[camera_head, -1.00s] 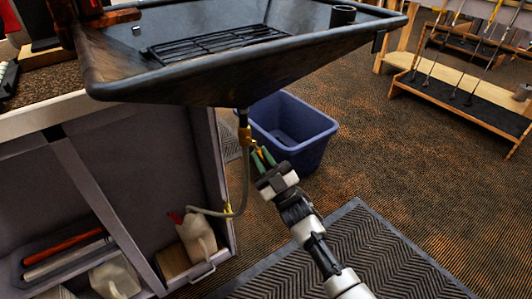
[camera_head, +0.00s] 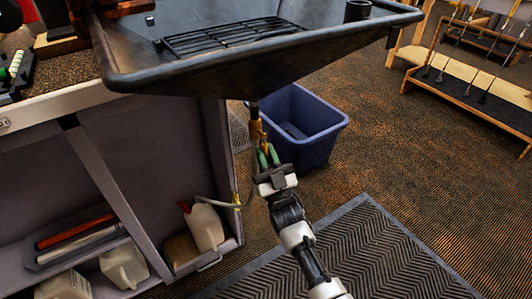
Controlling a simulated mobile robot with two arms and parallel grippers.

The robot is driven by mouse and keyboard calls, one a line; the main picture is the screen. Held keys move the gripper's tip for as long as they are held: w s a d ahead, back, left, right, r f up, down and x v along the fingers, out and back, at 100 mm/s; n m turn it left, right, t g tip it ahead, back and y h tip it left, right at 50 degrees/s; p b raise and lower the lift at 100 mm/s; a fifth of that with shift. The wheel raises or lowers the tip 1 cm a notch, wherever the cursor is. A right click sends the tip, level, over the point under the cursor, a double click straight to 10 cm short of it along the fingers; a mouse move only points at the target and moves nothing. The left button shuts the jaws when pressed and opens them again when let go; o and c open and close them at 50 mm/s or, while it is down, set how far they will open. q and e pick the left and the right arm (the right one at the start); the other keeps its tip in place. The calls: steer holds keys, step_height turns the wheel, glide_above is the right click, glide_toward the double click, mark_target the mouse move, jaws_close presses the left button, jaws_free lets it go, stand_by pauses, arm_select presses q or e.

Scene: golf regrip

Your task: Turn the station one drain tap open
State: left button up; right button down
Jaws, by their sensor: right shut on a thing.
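The drain tap (camera_head: 256,132) is a small brass-yellow fitting under the dark drain basin (camera_head: 240,75). A grey hose (camera_head: 247,188) runs from it down to a white jug (camera_head: 206,226) on the cabinet's low shelf. My right gripper (camera_head: 266,152) is at the tap from below, its green-tipped fingers shut on the tap's handle. The fingers partly hide the handle, so I cannot tell how far it is turned. My left gripper is not in view.
A blue bin (camera_head: 308,128) stands on the carpet just behind the tap. The open cabinet (camera_head: 160,160) is on the left, with white containers (camera_head: 124,264) on its lower shelf. A ribbed mat (camera_head: 340,250) lies in front; a wooden club rack (camera_head: 470,85) stands at the upper right.

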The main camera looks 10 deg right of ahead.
steer(key=shift+f, duration=0.1)
steer(key=c, duration=1.1)
jaws_free()
steer(key=shift+s, duration=0.1)
steer(key=v, duration=1)
steer(key=shift+s+f, duration=0.2)
steer(key=shift+s, duration=0.05)
steer(key=shift+h, duration=0.3)
